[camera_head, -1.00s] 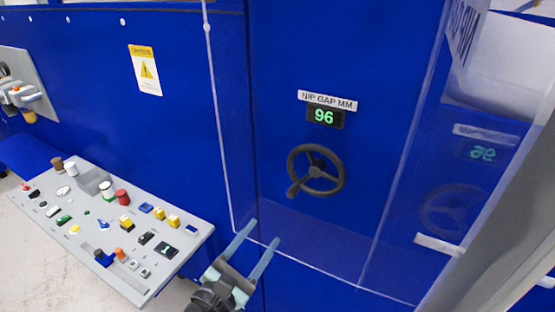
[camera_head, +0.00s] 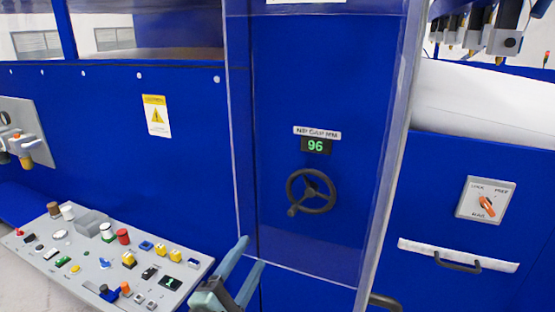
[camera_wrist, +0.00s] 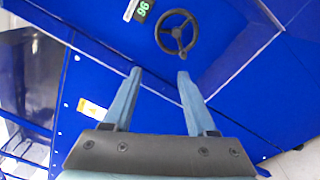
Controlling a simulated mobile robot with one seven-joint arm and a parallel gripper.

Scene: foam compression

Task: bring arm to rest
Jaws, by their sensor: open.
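My gripper (camera_head: 252,252) is at the bottom middle of the head view, in front of the blue machine's lower front. Its two blue-grey fingers are apart with nothing between them. In the wrist view my gripper (camera_wrist: 158,75) is also open and empty, and its fingers point towards the machine. A black handwheel (camera_head: 311,192) with a knob sits on the blue panel, above and to the right of the fingers, apart from them. It also shows in the wrist view (camera_wrist: 176,33). A green display (camera_head: 316,146) above the wheel reads 96.
A grey control panel (camera_head: 140,283) with several coloured buttons stands at the lower left. A clear guard (camera_head: 395,150) frames the wheel panel. A rotary switch (camera_head: 487,203) and a black handle (camera_head: 458,263) are at the right. A yellow warning label (camera_head: 157,116) is on the machine.

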